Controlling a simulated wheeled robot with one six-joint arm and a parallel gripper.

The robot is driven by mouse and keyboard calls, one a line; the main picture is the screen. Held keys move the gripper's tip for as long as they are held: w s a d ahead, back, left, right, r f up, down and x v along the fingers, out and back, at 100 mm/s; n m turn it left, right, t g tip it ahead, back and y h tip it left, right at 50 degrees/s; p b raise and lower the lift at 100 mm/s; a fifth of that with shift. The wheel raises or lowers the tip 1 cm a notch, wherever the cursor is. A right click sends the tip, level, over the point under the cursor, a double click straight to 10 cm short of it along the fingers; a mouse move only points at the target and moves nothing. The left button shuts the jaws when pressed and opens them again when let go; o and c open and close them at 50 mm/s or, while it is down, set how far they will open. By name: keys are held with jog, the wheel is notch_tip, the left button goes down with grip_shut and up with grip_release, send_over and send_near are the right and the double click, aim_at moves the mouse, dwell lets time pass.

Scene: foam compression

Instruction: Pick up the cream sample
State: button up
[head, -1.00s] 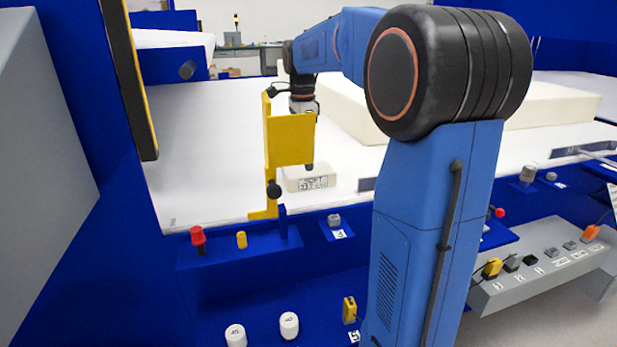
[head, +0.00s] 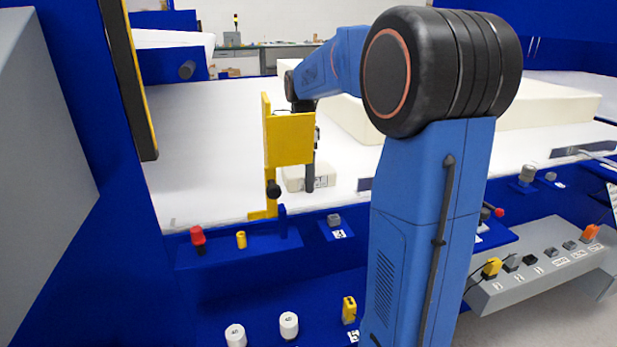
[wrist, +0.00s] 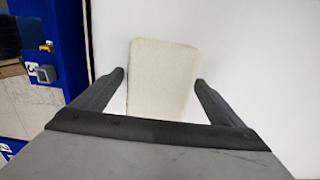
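In the wrist view the sample (wrist: 163,75) lies ahead and between the two fingers of my gripper (wrist: 160,77). The fingers are spread wider than the block, with a gap visible on both sides. My gripper is open and empty.
A yellow bracket (head: 289,140) stands at the table's front edge, close to my gripper. A large cream foam block (head: 545,105) lies behind my arm. Red (head: 198,237) and yellow (head: 241,240) knobs sit on the blue front panel. White table is clear at left.

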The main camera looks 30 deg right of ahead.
jog(key=c, duration=1)
jog(key=shift+o, duration=0.2)
